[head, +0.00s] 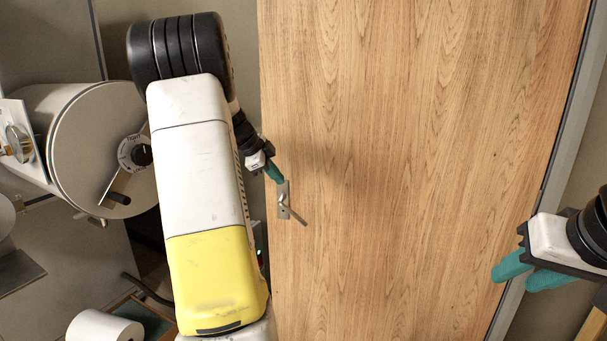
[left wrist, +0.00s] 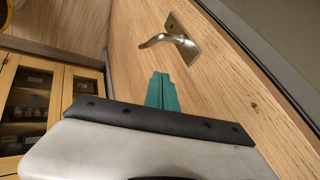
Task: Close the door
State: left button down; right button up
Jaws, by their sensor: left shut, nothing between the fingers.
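The wooden door (head: 420,150) fills the middle of the head view. Its metal lever handle (head: 288,205) is near the door's left edge, and no frame shows against that edge. The handle also shows in the left wrist view (left wrist: 170,38). My left gripper (head: 277,177) is shut and empty, just above the handle in the head view. In the left wrist view its teal fingers (left wrist: 160,90) are close to the door face, apart from the handle. My right gripper (head: 512,277) is open and empty, near the door's right edge.
A grey strip of door frame (head: 575,125) runs along the door's right side. A white round drum with a dial (head: 105,150) stands at the left. A white roll (head: 100,328) is at the lower left. Wooden cabinets with glass panes (left wrist: 30,105) show in the left wrist view.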

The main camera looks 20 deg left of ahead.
pick_arm(q)
jog(key=x, duration=0.7)
jog(key=shift+w+d+f, duration=0.1)
jog(key=shift+d+f, duration=0.05)
jog(key=shift+f, duration=0.1)
jog(key=w, duration=0.1)
jog(key=w+a, duration=0.1)
jog(key=shift+w+r, duration=0.15)
jog(key=shift+w, duration=0.1)
jog(key=shift+w+a, duration=0.1)
jog(key=shift+w, duration=0.45)
